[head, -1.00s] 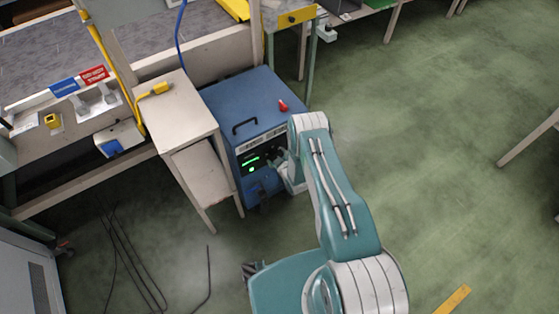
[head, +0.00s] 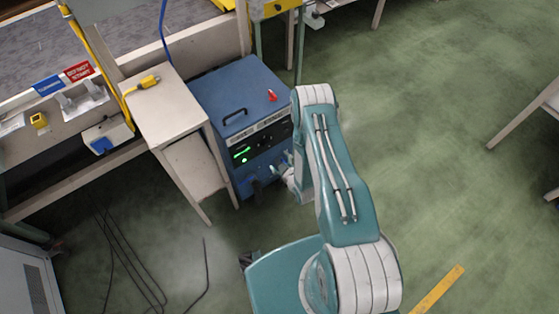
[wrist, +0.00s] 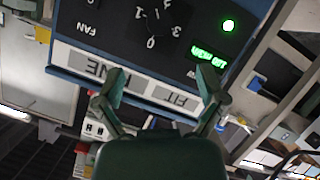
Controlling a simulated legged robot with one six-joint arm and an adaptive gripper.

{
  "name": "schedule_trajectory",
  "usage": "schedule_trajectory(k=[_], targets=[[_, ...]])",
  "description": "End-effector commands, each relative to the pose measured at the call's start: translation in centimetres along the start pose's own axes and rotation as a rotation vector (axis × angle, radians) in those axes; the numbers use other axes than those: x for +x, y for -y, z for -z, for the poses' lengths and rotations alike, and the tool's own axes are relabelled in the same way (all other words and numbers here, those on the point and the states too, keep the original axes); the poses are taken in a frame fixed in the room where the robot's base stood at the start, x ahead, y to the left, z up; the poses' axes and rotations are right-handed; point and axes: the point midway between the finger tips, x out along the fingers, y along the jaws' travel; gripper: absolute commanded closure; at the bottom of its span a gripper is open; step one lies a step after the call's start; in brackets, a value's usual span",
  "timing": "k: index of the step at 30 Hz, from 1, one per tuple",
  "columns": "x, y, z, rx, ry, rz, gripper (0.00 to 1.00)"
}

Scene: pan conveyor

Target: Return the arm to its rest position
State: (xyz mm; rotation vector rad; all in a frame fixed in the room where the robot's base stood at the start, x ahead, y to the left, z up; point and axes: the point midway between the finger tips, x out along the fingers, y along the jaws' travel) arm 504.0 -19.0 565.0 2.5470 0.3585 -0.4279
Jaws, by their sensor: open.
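My gripper (head: 281,168) is in front of the lit front panel of a blue box-shaped machine (head: 232,88), at the panel's right side, with the forearm partly beside it. In the wrist view, my gripper (wrist: 157,90) has its two fingers spread wide with nothing between them. The machine's dark panel (wrist: 150,30) shows upside down ahead of the fingers, with a dial, green lettering and a round green light. I cannot tell the exact gap between fingertips and panel.
A small pale table (head: 168,105) with a yellow plug (head: 149,81) stands left of the machine. A red object (head: 272,95) is on the machine's top. Dark cables (head: 125,255) lie on the floor at lower left. The green floor (head: 430,120) at right is mostly open.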

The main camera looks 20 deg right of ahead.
Motion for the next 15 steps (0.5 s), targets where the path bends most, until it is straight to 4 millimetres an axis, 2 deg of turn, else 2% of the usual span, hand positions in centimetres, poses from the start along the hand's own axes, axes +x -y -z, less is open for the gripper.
schedule_trajectory(k=[10,13,15], targets=[[0.1,-0.1,0.2,0.0,0.0,0.0,0.1],[0.7,-1.3,1.4,-0.001,0.01,0.001,0.1],[1.3,-2.8,3.1,0.0,0.027,0.004,0.1]])
